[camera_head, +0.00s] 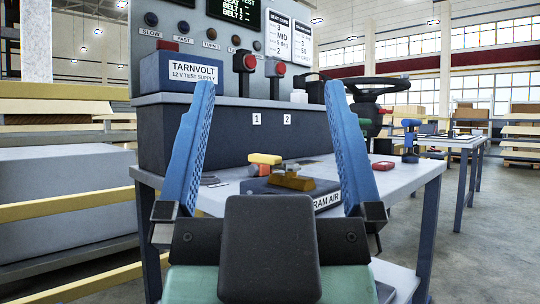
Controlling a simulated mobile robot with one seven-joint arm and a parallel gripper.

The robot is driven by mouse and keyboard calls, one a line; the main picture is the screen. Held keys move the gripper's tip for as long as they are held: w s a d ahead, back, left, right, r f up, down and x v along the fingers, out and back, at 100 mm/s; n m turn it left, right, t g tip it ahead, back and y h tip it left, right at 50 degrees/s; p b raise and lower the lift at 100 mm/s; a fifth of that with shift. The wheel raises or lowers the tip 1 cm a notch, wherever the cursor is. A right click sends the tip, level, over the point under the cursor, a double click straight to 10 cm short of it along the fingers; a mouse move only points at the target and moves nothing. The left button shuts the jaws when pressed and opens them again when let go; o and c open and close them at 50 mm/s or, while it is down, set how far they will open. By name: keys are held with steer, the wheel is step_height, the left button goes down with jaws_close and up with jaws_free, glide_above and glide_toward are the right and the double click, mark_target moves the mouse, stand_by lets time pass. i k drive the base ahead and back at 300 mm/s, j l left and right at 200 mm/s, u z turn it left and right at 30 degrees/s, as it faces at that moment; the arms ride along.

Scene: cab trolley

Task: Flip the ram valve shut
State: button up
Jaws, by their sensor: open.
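The ram valve stands on a dark base block (257,187) whose front label partly reads "RAM AIR". Its brass body (292,183) lies on the block, and its yellow lever (264,158) sits above it, pointing to the left in the picture. Whether the lever lies along or across the body is hard to tell. My gripper (270,88) is open, with two long blue fingers spread wide and nothing between their pads. In the picture the valve shows between the fingers, beyond the gripper and apart from it.
The valve is on a grey trolley top (405,172). Behind it stands a dark console with two red-capped levers (245,63), (275,70) and a blue TARNVOLT supply box (182,71). A black steering wheel (375,84), a red part (383,165) and a blue fitting (410,138) are at right.

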mark_target(275, 161)
steer(key=l+u, duration=0.35)
steer(key=l, duration=0.25)
steer(key=l+u, duration=0.3)
steer(key=l, duration=0.3)
steer(key=l+u, duration=0.35)
steer(key=l, duration=0.2)
steer(key=k, duration=0.05)
